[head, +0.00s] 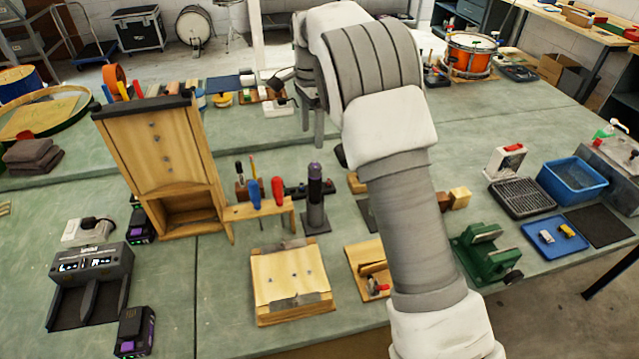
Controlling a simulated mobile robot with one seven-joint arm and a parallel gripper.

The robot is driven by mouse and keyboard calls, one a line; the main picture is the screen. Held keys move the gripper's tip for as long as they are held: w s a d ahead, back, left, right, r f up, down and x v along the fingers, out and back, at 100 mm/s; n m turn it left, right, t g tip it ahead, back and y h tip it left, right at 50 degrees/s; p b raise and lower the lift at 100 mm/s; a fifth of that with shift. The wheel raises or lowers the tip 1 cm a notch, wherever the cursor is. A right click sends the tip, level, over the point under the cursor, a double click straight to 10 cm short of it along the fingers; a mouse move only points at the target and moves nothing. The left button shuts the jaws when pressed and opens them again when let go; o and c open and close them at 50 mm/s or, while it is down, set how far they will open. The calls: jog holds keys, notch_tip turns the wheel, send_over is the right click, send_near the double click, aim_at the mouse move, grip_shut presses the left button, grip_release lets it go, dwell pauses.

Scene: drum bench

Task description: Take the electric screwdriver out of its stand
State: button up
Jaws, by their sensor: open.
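The electric screwdriver (315,183) is a dark upright cylinder with a purple band near its top. It stands in its stand (316,221), a dark holder with a square base, near the middle of the bench. My gripper (313,122) is above and behind the screwdriver in the head view, apart from it and holding nothing that I can see. Its grey fingers point down, and they are open. My white and grey arm hides part of the gripper and the bench to the right of the stand.
A wooden rack (243,213) with blue and red hand screwdrivers stands just left of the stand. A tall wooden cabinet (160,150) is further left. A wooden board (291,280) lies in front. A green vise (484,250) is at right.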

aim_at(315, 184)
notch_tip(315, 184, down, 12)
jog(key=shift+f+p, duration=0.1)
jog(key=shift+p, duration=0.7)
jog(key=shift+s+d+f+p, duration=0.15)
jog(key=shift+f+p, duration=0.25)
jog(key=shift+f, duration=0.95)
jog(key=shift+s+d+f+p, duration=0.15)
jog(key=shift+f+p, duration=0.25)
jog(key=shift+f, duration=0.95)
jog(key=shift+w, duration=0.1)
jog(key=shift+c, duration=0.3)
grip_shut()
